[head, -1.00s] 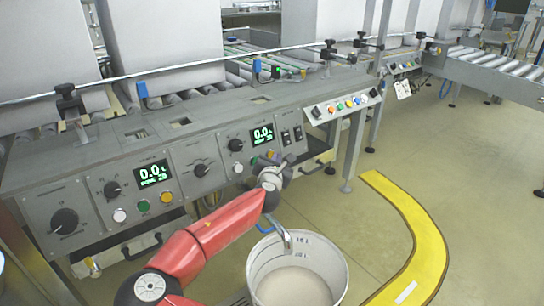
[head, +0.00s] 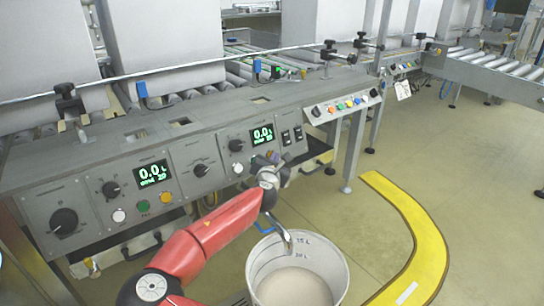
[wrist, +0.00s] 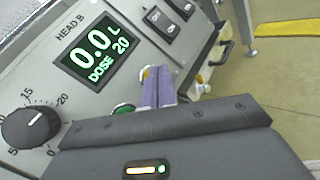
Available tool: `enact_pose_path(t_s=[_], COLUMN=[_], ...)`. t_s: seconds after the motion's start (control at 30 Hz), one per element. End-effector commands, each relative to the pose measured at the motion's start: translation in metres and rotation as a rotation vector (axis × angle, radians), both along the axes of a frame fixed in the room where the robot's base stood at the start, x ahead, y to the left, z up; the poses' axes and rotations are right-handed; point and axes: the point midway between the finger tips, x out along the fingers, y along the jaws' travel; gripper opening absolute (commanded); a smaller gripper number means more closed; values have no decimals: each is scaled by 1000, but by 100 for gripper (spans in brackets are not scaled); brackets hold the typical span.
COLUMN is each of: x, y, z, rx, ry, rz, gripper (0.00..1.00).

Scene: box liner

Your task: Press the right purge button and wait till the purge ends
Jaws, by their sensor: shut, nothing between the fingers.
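The right head panel, marked HEAD B in the wrist view, has a display (wrist: 92,48) reading 0.0 L, DOSE 20; the display also shows in the head view (head: 262,134). Below it, a green button (wrist: 124,109) is partly hidden and a yellow button (wrist: 146,72) peeks out beside my fingers. A white button (head: 238,168) shows in the head view. I cannot read the button labels. My gripper (wrist: 154,84) is shut and empty, its purple fingers at the panel by the yellow button. Whether they touch it I cannot tell. In the head view my gripper (head: 264,160) covers this spot.
A white bucket (head: 337,270) stands below under a bent metal spout (head: 287,237). The left panel has its own display (head: 152,173), a white, a green and a yellow button (head: 166,197). Rocker switches (wrist: 162,21) and a dial (wrist: 30,126) flank the right display.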

Motion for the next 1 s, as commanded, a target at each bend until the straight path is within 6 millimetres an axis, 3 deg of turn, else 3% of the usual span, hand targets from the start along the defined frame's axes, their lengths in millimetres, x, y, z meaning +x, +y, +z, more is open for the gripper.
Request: enact_pose_path(t_s=[0.47,1.0], x=[2,-11], y=[1,-6], z=[-1,4], rx=[0,0], ry=[1,0], rz=[0,0], gripper=[0,0])
